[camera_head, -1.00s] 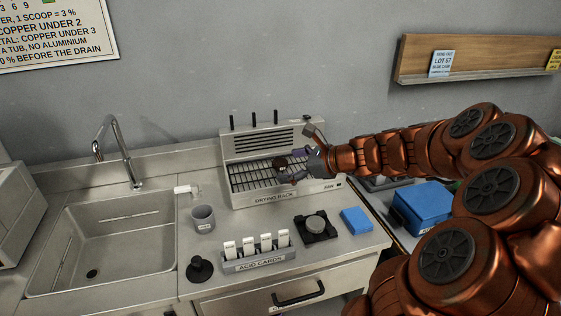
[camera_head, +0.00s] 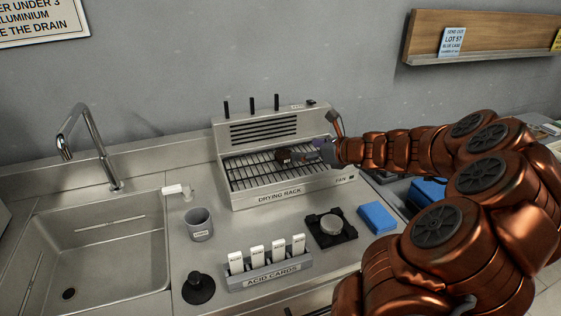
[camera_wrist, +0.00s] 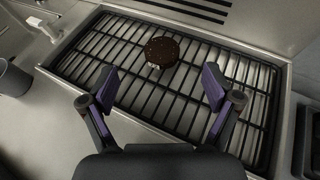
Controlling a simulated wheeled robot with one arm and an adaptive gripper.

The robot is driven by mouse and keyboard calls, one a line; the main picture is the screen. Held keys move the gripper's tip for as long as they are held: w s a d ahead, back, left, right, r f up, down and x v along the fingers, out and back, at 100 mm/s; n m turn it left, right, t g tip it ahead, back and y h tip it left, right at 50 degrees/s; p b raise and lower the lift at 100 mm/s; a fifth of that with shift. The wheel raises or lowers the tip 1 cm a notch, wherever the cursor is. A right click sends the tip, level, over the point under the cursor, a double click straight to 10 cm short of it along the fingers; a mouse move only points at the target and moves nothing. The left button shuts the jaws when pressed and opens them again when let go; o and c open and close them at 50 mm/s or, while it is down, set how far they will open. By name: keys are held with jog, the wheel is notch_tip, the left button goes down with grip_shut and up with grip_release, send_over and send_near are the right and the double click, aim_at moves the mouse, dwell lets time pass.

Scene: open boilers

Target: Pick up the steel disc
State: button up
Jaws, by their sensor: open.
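A dark brown, speckled round disc (camera_wrist: 162,52) sits on the wire grid of the drying rack (camera_head: 257,195); in the head view it is a small dark shape (camera_head: 284,155) by my gripper. Its surface looks rusty or coated, so I cannot confirm the metal. My gripper (camera_wrist: 160,85) is open and empty over the rack, the disc lying ahead of the gap between its fingertips and apart from them. In the head view my gripper (camera_head: 308,153) is just right of the disc. A plain grey disc-like piece (camera_head: 330,225) sits on a black square base.
Acid cards (camera_head: 268,262) stand in a holder in front of the rack. A grey cup (camera_head: 199,225), a black knobbed object (camera_head: 198,288) and a blue block (camera_head: 377,217) are on the counter. The sink (camera_head: 95,255) is at left. The rack's raised back has upright black pegs.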

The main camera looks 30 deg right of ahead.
aim_at(287, 154)
jog(key=shift+w+f+b, duration=0.2)
jog(key=shift+f+b, duration=0.05)
jog(key=shift+f, duration=0.25)
jog(key=shift+w+f+b, duration=0.2)
jog(key=shift+f+b, duration=0.05)
jog(key=shift+f, duration=0.25)
jog(key=shift+x, duration=1.05)
jog(key=shift+p+x, duration=0.5)
jog(key=shift+x, duration=2.3)
jog(key=shift+f, duration=0.2)
jog(key=c, duration=1.3)
